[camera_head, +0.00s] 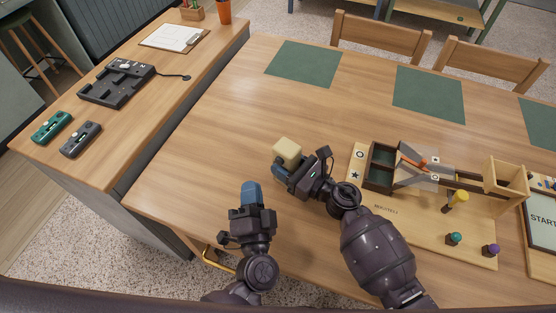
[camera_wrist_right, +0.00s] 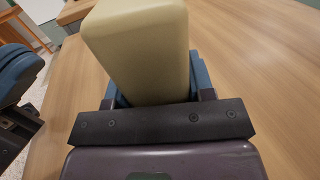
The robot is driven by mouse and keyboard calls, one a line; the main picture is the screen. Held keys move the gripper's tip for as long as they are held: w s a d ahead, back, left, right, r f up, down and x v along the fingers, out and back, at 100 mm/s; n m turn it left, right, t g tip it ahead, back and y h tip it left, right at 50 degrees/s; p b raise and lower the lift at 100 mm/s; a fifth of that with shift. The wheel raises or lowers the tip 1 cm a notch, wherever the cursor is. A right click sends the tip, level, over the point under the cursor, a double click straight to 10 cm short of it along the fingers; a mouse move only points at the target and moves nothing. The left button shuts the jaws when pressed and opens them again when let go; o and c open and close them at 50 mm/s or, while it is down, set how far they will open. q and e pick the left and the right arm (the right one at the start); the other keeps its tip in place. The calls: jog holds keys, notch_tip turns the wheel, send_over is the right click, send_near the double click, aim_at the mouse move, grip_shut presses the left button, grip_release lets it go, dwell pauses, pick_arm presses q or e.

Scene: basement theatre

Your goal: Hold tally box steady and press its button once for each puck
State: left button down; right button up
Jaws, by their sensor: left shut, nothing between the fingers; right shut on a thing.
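A cream box with rounded edges, apparently the tally box (camera_head: 288,151), is held in my right gripper (camera_head: 283,168) above the table. The box also fills the top middle of the right wrist view (camera_wrist_right: 142,45), between the blue fingers. I cannot make out a button or a count on it. My left gripper (camera_head: 251,193) is shut and empty, to the left of and nearer than the box, apart from it near the table's front edge. Its blue fingers show at the left edge of the right wrist view (camera_wrist_right: 18,75). I cannot identify any pucks.
A wooden game board (camera_head: 420,216) with a dark tray, ramp and coloured pegs stands right of my right arm. A START panel (camera_head: 543,216) is at the right edge. Green mats (camera_head: 304,64) lie farther back. A side counter (camera_head: 150,120) holds a black device, controllers and clipboard.

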aim_at(280, 161)
dwell(0.4)
pick_arm(q)
jog(key=s+a, duration=0.2)
jog(key=s, duration=0.1)
jog(key=shift+s+a, duration=0.1)
jog(key=shift+a, duration=0.05)
dwell(0.3)
jog(key=w+d, duration=0.5)
jog(key=w, duration=0.2)
dwell(0.4)
jog(key=shift+w+d, duration=0.25)
dwell(1.8)
jog(key=shift+w+d, duration=0.1)
jog(key=shift+w, duration=0.1)
jog(key=shift+w+d, duration=0.45)
jog(key=shift+w, duration=0.2)
dwell(1.6)
jog(key=shift+s+a, duration=0.1)
